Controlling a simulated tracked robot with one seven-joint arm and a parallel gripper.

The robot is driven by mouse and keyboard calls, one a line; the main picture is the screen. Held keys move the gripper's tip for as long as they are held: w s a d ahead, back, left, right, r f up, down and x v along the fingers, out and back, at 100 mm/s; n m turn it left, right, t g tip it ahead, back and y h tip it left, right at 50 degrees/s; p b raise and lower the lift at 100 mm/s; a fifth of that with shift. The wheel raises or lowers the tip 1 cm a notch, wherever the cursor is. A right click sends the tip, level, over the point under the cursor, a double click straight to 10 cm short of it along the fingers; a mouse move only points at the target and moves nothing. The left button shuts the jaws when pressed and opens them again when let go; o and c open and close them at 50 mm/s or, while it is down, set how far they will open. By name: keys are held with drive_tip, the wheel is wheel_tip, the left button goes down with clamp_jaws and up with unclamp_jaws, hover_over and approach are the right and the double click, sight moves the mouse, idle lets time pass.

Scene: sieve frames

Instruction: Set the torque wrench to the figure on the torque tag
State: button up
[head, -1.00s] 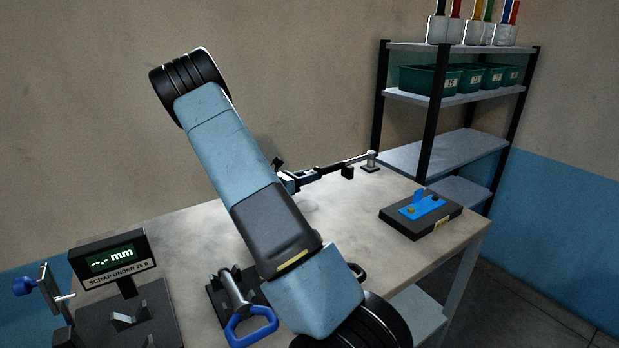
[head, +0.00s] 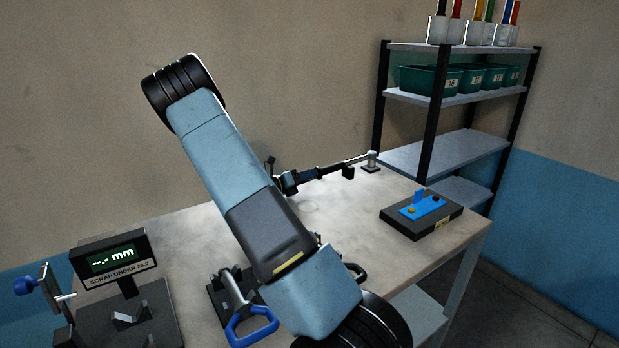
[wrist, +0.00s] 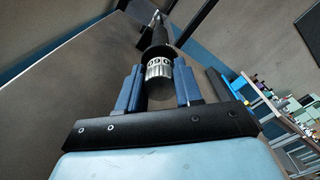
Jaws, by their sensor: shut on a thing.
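The torque wrench (head: 330,170) lies along the back of the table, its far end at a small post (head: 371,161) to the right. In the wrist view its silver collar (wrist: 159,71), with printed digits, sits between my blue fingers, and its dark shaft (wrist: 158,37) runs away beyond. My gripper (wrist: 160,80) is shut on this collar end. The digits look like 060 or 090; I cannot tell which. In the head view my arm hides part of the gripper. I cannot pick out the torque tag for certain.
A black box with a blue plate (head: 423,206) stands on the table's right. A shelf rack (head: 455,145) with green bins stands behind. The bare table (head: 345,215) lies between.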

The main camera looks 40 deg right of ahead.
idle(0.5)
drive_tip(key=o, duration=1)
drive_tip(key=shift+o, duration=0.2)
drive_tip(key=a, duration=0.9)
drive_tip(key=w+a, duration=0.1)
drive_tip(key=a, duration=0.3)
drive_tip(key=shift+a+f, duration=0.1)
drive_tip(key=shift+a, duration=0.25)
drive_tip(key=s+a+r+m+t+y, duration=0.2)
drive_tip(key=s+a+r+m+y, duration=0.4)
drive_tip(key=s, duration=0.5)
drive_tip(key=s+a+r+m+t+y, duration=0.2)
drive_tip(key=s+a+r+m+y, duration=0.4)
drive_tip(key=s+r+m, duration=0.4)
drive_tip(key=s+a+r+m+t+y, duration=0.2)
drive_tip(key=s+a+r+m+y, duration=0.4)
drive_tip(key=s+m, duration=0.4)
drive_tip(key=s+a+r, duration=0.1)
drive_tip(key=s+r, duration=0.1)
drive_tip(key=s, duration=0.1)
drive_tip(key=shift+a+t, duration=0.2)
drive_tip(key=shift+t, duration=0.2)
